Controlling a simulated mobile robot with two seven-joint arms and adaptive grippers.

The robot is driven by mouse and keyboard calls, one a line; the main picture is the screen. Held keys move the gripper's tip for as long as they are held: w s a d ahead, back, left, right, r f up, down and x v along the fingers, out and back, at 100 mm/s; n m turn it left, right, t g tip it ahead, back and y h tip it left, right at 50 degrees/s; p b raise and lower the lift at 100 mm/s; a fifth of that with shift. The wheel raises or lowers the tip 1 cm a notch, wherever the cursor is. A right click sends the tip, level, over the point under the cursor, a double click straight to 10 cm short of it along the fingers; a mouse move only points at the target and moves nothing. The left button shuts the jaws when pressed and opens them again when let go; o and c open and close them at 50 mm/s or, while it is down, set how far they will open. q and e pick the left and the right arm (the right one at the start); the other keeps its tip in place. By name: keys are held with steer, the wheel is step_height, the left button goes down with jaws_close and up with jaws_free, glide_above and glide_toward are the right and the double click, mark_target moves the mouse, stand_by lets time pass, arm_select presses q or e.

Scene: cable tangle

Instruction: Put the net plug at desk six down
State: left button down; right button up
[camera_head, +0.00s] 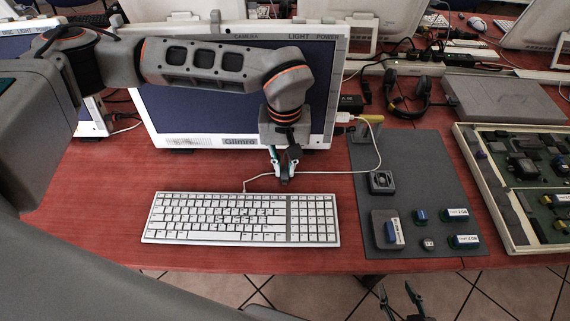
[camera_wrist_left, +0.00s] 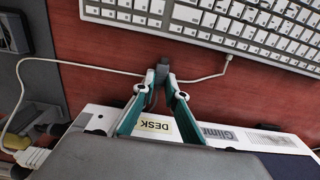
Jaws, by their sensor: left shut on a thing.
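My left gripper (camera_head: 284,178) is in front of the white monitor, just behind the keyboard. In the left wrist view its fingers (camera_wrist_left: 162,80) are shut on a small dark grey plug (camera_wrist_left: 162,70). I take this to be the net plug, but its markings do not show. The plug is close to the red desk top; I cannot tell whether it touches it. A white cable (camera_wrist_left: 100,68) runs past the plug. A label reading "DESK" (camera_wrist_left: 154,126) shows between the fingers; its number is hidden. My right gripper (camera_head: 401,300) is at the bottom edge, fingers apart and empty.
The white keyboard (camera_head: 242,219) lies in front of the monitor (camera_head: 160,122). A dark mat (camera_head: 425,185) at right holds a black block (camera_head: 381,182) and several labelled sticks. A parts tray (camera_head: 489,195) stands further right. Bare red desk (camera_head: 105,200) lies left of the keyboard.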

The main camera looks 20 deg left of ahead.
mark_target(285, 170)
arm_select(q)
steer(key=shift+f, duration=0.1)
steer(key=c, duration=2)
jaws_free()
steer(key=shift+c, duration=0.2)
step_height(285, 170, up, 12)
steer(key=p, duration=0.1)
steer(key=shift+r, duration=0.2)
